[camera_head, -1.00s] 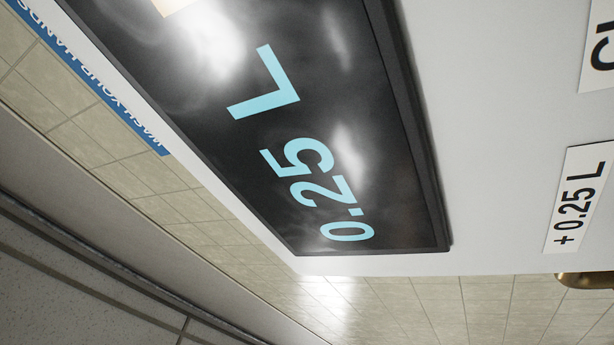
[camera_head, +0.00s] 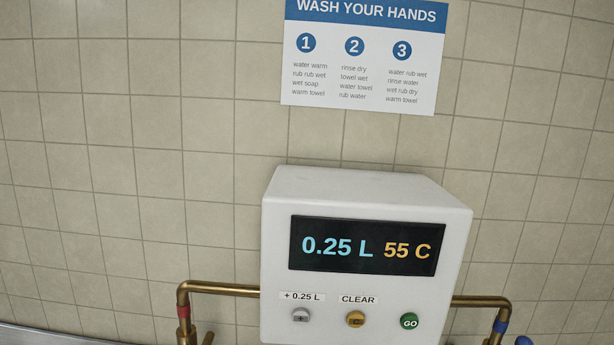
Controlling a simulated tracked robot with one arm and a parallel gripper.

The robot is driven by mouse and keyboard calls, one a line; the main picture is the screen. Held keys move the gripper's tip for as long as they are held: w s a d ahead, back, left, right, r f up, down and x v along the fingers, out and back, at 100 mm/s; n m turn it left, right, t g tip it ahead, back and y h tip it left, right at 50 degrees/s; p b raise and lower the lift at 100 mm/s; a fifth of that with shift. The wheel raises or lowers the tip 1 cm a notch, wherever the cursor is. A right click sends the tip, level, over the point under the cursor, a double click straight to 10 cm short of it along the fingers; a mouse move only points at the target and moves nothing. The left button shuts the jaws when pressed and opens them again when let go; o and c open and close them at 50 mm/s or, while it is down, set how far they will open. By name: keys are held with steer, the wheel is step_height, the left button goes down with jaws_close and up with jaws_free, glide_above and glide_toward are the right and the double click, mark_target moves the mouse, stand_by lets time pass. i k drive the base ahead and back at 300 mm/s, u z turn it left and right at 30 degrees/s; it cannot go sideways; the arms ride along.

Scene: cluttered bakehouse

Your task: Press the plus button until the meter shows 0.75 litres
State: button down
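The white meter box (camera_head: 368,190) hangs on the tiled wall, right of centre and low in the view. Its dark display (camera_head: 366,246) reads 0.25 L in blue and 55 C in orange. The grey plus button (camera_head: 301,317) is at the lower left of the box, under a "+ 0.25 L" label (camera_head: 300,297). My gripper is not in view.
Brass pipes leave the box on both sides, the left one (camera_head: 222,287) with a red band and the right one (camera_head: 488,303) with a blue band. A "WASH YOUR HANDS" sign (camera_head: 360,60) is on the wall above. The space before the box looks clear.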

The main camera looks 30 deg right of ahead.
mark_target(301, 316)
steer(key=u, duration=0.2)
steer(key=k, duration=1.05)
steer(key=z, duration=0.65)
steer(key=i, duration=1)
steer(key=u, duration=0.1)
